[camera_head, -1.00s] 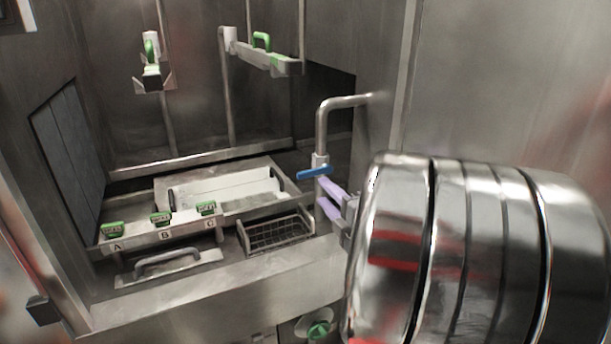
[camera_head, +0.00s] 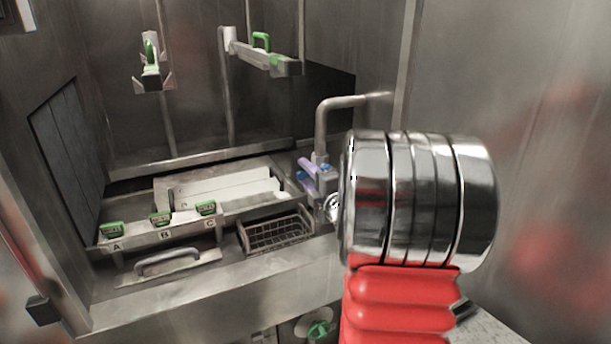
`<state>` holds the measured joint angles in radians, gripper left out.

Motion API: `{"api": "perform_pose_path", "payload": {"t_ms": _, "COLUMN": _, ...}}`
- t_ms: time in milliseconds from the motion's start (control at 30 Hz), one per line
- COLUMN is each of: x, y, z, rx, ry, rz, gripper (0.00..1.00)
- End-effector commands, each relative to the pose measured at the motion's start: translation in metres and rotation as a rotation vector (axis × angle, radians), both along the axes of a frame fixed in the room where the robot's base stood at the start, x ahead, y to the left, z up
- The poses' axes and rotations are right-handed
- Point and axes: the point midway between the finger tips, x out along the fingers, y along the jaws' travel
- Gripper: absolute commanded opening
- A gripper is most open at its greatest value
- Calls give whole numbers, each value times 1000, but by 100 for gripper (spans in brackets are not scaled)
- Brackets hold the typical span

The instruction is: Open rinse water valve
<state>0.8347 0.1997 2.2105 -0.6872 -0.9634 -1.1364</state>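A steel pipe (camera_head: 322,125) comes out of the right wall and bends down to a valve with a blue lever handle (camera_head: 303,178). Only part of the handle shows, pointing toward the lower left of the picture. My gripper (camera_head: 309,168) is at the valve, with a light purple finger right against or just above the blue handle. The other finger cannot be clearly made out, and my wrist hides the gripper's base. I cannot tell whether the fingers are closed on the handle.
Left of the valve are a wire basket (camera_head: 275,236), a pale tray (camera_head: 228,188) and green-topped pieces marked A, B and C (camera_head: 160,219). A grey handle (camera_head: 167,262) lies in front. A green knob (camera_head: 318,329) is below. The right wall is close to my arm.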

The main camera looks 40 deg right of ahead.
Motion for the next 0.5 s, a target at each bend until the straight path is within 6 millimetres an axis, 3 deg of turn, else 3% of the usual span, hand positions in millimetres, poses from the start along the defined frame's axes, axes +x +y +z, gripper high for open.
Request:
{"api": "perform_pose_path", "payload": {"t_ms": 167, "x": 0, "y": 0, "z": 0, "rx": 0, "ry": 0, "rz": 0, "gripper": 36}}
{"api": "perform_pose_path", "payload": {"t_ms": 500, "x": -1, "y": 0, "z": 0, "rx": 1, "ry": 0, "rz": -1, "gripper": 12}}
